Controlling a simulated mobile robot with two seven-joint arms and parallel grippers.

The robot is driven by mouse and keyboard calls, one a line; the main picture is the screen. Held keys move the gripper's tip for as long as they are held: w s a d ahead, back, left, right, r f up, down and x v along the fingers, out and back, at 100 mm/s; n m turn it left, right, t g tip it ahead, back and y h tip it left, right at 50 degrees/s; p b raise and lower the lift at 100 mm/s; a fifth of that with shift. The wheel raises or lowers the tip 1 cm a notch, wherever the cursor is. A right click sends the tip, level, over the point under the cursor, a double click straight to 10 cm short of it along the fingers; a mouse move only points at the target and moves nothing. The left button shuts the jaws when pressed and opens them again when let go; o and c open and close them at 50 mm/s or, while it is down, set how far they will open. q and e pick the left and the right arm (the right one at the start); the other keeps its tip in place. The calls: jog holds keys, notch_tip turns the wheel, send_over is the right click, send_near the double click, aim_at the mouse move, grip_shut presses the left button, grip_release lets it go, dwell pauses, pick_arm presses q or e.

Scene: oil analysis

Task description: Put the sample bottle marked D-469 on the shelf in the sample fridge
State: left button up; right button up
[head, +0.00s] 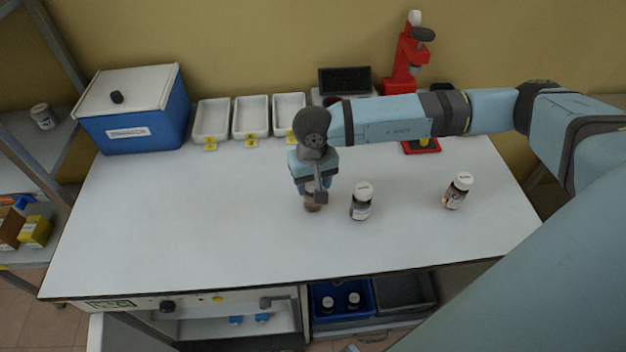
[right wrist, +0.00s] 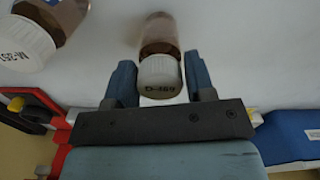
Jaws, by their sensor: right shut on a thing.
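The brown sample bottle with a white cap marked D-469 (right wrist: 160,75) is between the two fingers of my right gripper (right wrist: 160,85) in the right wrist view. In the head view my right gripper (head: 316,193) points down over the middle of the bench, shut on this bottle (head: 312,207), which is mostly hidden by the fingers. Whether it still touches the bench I cannot tell. Under the bench front at the left, a white compartment, apparently the sample fridge (head: 205,328), shows its interior with blue items inside. My left gripper is not in view.
Two other white-capped bottles stand on the white bench (head: 200,230): one close right of my gripper (head: 361,203), one farther right (head: 458,191). A blue box (head: 135,125), white trays (head: 251,118) and a red device (head: 408,62) line the back. A blue crate (head: 322,312) holds bottles below.

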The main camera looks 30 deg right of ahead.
jog(key=shift+f+b, duration=0.2)
jog(key=shift+b, duration=0.1)
jog(key=o, duration=1)
jog(key=shift+c, duration=0.2)
jog(key=shift+r, duration=0.1)
